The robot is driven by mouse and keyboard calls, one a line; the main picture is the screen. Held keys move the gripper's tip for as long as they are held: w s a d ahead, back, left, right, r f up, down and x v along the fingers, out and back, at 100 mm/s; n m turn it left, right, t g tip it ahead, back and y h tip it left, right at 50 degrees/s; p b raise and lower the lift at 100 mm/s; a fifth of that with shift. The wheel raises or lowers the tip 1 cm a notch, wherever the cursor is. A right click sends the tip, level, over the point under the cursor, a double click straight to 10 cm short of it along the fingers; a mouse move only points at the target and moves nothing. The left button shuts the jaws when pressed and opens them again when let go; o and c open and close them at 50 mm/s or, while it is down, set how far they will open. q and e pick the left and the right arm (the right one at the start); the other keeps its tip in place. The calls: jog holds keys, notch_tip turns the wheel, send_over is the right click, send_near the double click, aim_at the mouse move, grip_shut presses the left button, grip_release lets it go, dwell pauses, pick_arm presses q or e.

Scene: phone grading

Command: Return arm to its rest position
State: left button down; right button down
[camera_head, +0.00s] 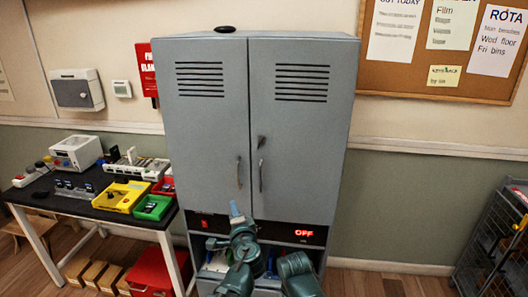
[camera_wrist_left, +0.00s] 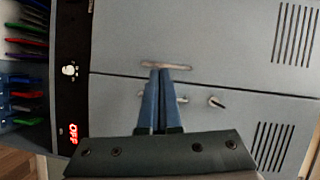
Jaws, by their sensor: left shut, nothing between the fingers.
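My left gripper (camera_head: 235,208) is in front of the lower part of a grey two-door cabinet (camera_head: 205,130). Its blue fingers are shut, with nothing between them. In the left wrist view the left gripper (camera_wrist_left: 160,72) points at the doors, its tips overlapping the area of the left door handle (camera_wrist_left: 178,66); I cannot tell the gap to it. Both doors are shut. The left handle (camera_head: 238,172) and right handle (camera_head: 261,176) show in the head view. A dark green link of my other arm (camera_head: 297,272) shows at the bottom; its gripper is not visible.
A black panel under the doors has a red OFF display (camera_head: 304,232). Below it is an open shelf, partly hidden by my arms. A table (camera_head: 88,208) with yellow and green trays stands left. A dark wire rack (camera_head: 490,245) stands far right. Floor between cabinet and rack is clear.

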pick_arm(q)
jog(key=s+f+n+g, duration=0.8)
jog(key=s+f+g, duration=0.25)
jog(key=f, duration=0.35)
jog(key=s+d+f+g+h, duration=0.2)
jog(key=s+d, duration=0.1)
jog(key=s, duration=0.3)
jog(key=s+d+f+g+h, duration=0.2)
jog(key=s+d+f+g, duration=0.1)
jog(key=s, duration=0.3)
jog(key=shift+s+d+f+n, duration=0.2)
jog(key=shift+d+f+n, duration=0.1)
jog(key=shift+d, duration=0.45)
jog(key=shift+g, duration=0.25)
